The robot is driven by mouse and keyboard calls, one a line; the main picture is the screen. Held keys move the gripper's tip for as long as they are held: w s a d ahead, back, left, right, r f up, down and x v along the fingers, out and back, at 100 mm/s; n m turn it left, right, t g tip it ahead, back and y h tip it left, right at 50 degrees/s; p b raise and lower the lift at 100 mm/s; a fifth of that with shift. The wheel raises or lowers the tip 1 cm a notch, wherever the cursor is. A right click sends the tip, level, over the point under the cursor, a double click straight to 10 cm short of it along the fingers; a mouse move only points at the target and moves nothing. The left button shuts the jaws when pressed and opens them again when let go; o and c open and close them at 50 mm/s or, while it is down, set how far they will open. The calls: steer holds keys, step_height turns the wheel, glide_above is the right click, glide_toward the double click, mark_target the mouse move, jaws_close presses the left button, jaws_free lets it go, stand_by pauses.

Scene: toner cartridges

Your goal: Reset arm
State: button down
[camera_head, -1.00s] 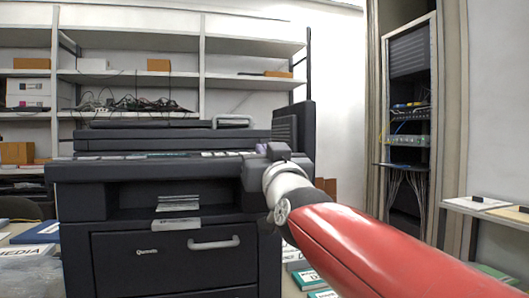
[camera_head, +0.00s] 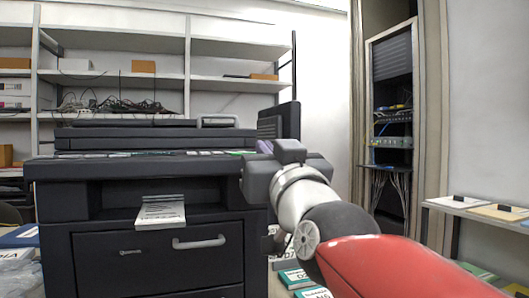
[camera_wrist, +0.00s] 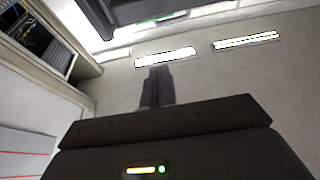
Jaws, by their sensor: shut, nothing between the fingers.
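My arm reaches in from the lower right in the head view, with its dark wrist and gripper body (camera_head: 285,172) in front of the right end of a large black printer (camera_head: 160,255). The fingers cannot be made out there. In the wrist view my gripper (camera_wrist: 157,76) shows its two dark fingers together, shut and empty. They point toward a pale surface with bright strip lights (camera_wrist: 165,57). No toner cartridge can be clearly identified.
The printer has a light sheet or tray (camera_head: 160,214) at its front slot and a drawer handle (camera_head: 199,242). Shelving (camera_head: 235,47) stands behind it. An open equipment rack (camera_head: 392,130) and a side shelf (camera_head: 470,209) are at right. Labelled boxes (camera_head: 296,278) lie low beside the printer.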

stand_by(0.4)
steer(key=s+d+f+g+h, duration=0.1)
steer(key=d+f+g+h, duration=0.2)
steer(key=f, duration=0.8)
steer(key=s+d+f+g, duration=0.15)
steer(key=f+g, duration=0.25)
steer(key=f, duration=0.7)
steer(key=s+d+f+m+g+h, duration=0.1)
steer(key=s+d+f+g, duration=0.3)
steer(key=f, duration=0.6)
steer(key=s+d+f+m+g+h, duration=0.2)
steer(key=s+d+f+g, duration=0.2)
steer(key=s+f, duration=0.5)
steer(key=shift+s+f+g, duration=0.25)
steer(key=shift+f+g, duration=0.05)
steer(key=shift+f, duration=0.6)
steer(key=shift+d, duration=0.1)
